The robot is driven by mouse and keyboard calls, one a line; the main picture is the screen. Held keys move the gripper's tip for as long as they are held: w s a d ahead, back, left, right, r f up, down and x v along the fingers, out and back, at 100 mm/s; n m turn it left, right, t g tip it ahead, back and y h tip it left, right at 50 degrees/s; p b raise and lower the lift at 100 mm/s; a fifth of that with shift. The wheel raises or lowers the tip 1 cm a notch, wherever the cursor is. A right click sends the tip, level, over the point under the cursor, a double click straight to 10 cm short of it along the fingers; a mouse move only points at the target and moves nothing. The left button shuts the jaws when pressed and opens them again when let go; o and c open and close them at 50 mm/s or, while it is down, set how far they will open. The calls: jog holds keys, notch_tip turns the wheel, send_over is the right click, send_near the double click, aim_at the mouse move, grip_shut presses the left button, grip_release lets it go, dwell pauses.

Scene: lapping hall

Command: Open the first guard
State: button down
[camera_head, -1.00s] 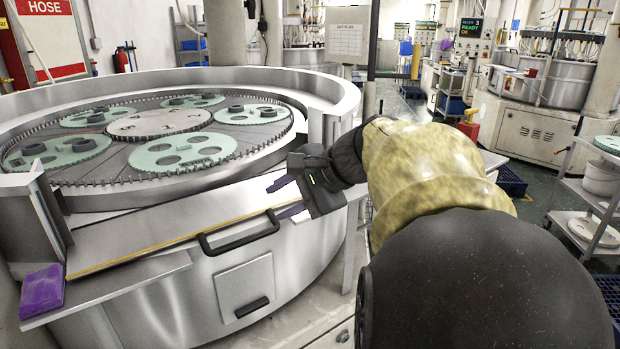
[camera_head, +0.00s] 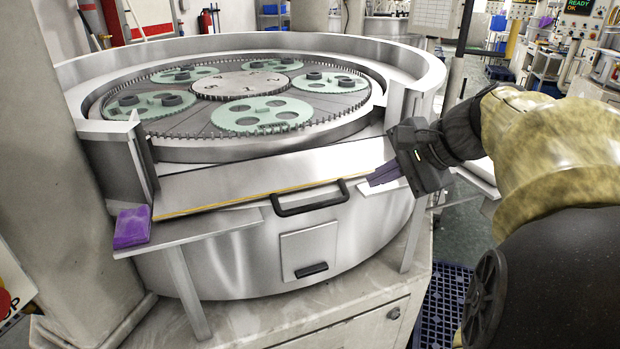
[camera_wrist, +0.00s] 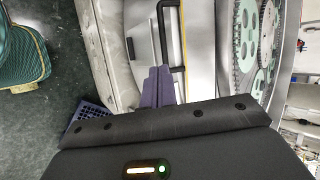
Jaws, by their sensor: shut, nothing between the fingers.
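The guard (camera_head: 270,180) is a sloping metal panel with a yellow lower edge, at the front opening of the round lapping machine. Its black handle (camera_head: 311,203) sticks out from the front edge. In the wrist view the handle (camera_wrist: 161,36) and the guard (camera_wrist: 199,45) lie just beyond the fingers. My gripper (camera_head: 372,181) is at the guard's right end, to the right of the handle and apart from it. Its purple fingers (camera_wrist: 158,88) are shut and empty. The guard lies down across the opening. Whether the fingers touch the guard's edge I cannot tell.
A purple block (camera_head: 131,228) sits on the left end of the front shelf. A small hatch (camera_head: 309,252) with a black pull is below the handle. A blue crate (camera_head: 446,310) stands on the floor at right. A concrete pillar (camera_head: 75,130) rises at left.

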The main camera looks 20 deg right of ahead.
jog(key=s+a+f+n+g+h, duration=0.1)
jog(key=a+f+n, duration=0.3)
jog(key=f, duration=0.5)
jog(key=s+a+f+n+g+h, duration=0.1)
jog(key=a+f+n+g+h, duration=0.1)
jog(key=a+f+n, duration=0.3)
jog(key=s+a+f+n+g+h, duration=0.1)
jog(key=a+f+n, duration=0.4)
jog(key=f, duration=0.8)
jog(key=shift+s+f+n+g+h, duration=0.3)
jog(key=shift+f+n+g+h, duration=0.1)
jog(key=shift+n+g, duration=0.15)
